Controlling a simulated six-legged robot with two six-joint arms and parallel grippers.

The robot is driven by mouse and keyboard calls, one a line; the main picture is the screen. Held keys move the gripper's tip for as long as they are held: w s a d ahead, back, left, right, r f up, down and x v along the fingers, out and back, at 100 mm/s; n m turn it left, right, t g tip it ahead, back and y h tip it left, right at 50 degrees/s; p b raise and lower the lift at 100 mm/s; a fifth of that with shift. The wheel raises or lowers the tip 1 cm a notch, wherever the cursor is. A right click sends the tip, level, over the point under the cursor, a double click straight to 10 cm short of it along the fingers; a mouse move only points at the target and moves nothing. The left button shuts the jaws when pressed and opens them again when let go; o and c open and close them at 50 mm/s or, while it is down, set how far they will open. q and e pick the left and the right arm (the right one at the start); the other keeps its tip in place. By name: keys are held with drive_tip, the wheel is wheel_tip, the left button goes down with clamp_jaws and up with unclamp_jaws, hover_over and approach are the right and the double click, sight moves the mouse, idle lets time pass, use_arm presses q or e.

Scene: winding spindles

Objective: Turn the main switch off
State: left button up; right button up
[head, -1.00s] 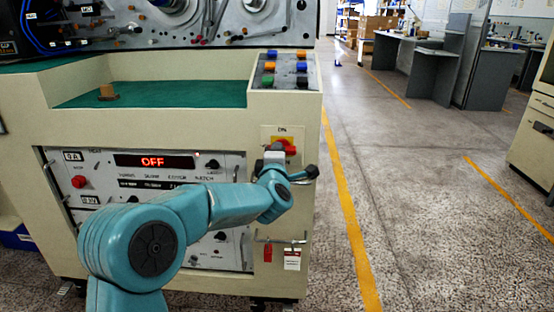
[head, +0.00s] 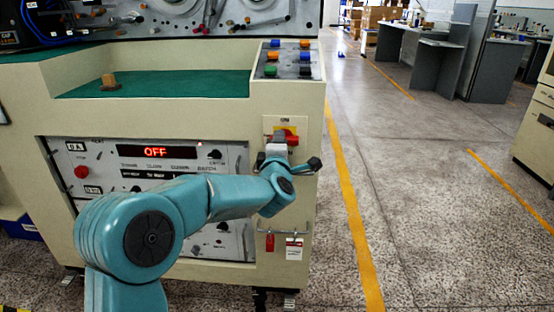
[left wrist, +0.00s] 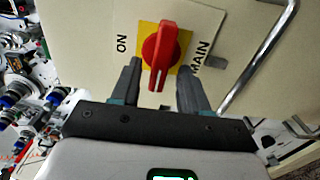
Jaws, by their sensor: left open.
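The main switch is a red rotary knob (head: 285,136) on a yellow plate, on the right side of the cream machine front. In the left wrist view the knob (left wrist: 160,50) lies crosswise to the "ON"–"MAIN" line, with a white mark at its lower end. "ON" is at its left and "MAIN" at its right. My left gripper (left wrist: 157,85) is open, with one finger on each side of the knob's lower end and a gap on both sides. It also shows in the head view (head: 279,151), just below the knob. My right gripper is not in view.
A red display (head: 156,152) on the machine's panel reads "OFF". A bent metal bar (left wrist: 262,58) stands out beside the switch in the wrist view. Red and white tags (head: 270,242) hang lower on the machine. Open floor lies to the right.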

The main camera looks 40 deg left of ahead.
use_arm(q)
drive_tip(key=p+v, duration=0.1)
drive_tip(key=v, duration=1.4)
drive_tip(key=shift+s, duration=0.2)
wheel_tip(320, 180, down, 18)
drive_tip(key=w+d+m+g+h, duration=0.2)
drive_tip(key=m+g+h, duration=0.1)
drive_tip(key=s+d+f+m+g+h, duration=0.25)
drive_tip(key=s+d+f+m, duration=0.2)
drive_tip(key=f, duration=0.35)
drive_tip(key=s+d+f+m+g+h, duration=0.25)
drive_tip(key=s+d+f, duration=0.2)
drive_tip(key=f, duration=0.45)
drive_tip(key=s+d+f+m+g+h, duration=0.25)
drive_tip(key=s+f+m, duration=0.2)
drive_tip(key=f, duration=0.35)
drive_tip(key=s+d+f+m+g+h+p, duration=0.1)
drive_tip(key=s+d+m+g+h+p, duration=0.2)
drive_tip(key=s+d+m, duration=0.65)
wheel_tip(320, 180, up, 28)
drive_tip(key=s+a+n+g+p, duration=0.1)
drive_tip(key=a+p, duration=0.1)
drive_tip(key=p, duration=2.5)
drive_tip(key=shift+s+n, duration=0.25)
drive_tip(key=shift+n, duration=0.05)
